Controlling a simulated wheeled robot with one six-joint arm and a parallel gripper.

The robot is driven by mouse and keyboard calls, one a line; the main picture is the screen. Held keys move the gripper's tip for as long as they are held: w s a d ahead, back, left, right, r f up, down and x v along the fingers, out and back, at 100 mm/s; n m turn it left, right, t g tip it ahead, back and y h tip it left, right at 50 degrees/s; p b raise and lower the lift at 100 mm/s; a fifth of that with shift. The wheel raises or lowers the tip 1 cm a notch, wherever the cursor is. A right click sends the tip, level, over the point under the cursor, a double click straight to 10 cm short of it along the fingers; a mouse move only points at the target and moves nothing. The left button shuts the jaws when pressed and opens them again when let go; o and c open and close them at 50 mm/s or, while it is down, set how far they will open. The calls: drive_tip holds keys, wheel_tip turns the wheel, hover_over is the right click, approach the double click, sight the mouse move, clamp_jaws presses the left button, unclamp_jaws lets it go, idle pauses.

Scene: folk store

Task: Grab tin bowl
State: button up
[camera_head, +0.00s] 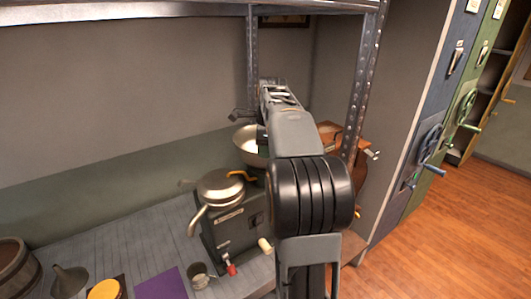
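A pale metal bowl (247,154), which looks like the tin bowl, sits towards the back of the grey plank counter. My arm covers its right side. My arm reaches away from the camera over the counter, and its far end is above and beside the bowl. My gripper (262,137) is mostly hidden behind my own arm; a dark part of it shows at the bowl's right side. I cannot tell whether it touches the bowl or whether its fingers are open or shut.
A dark machine (236,229) with a round metal top stands in front of the bowl. A small metal cup (200,276), a purple sheet (161,286), a funnel (69,281) and a barrel (17,268) are nearer. A perforated metal post (367,75) rises at the right.

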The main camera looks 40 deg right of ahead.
sight(264, 162)
drive_tip(key=shift+w+f, duration=0.2)
drive_tip(key=shift+f, duration=1.1)
drive_tip(key=shift+w+f, duration=0.15)
drive_tip(key=shift+f, duration=1.15)
clamp_jaws()
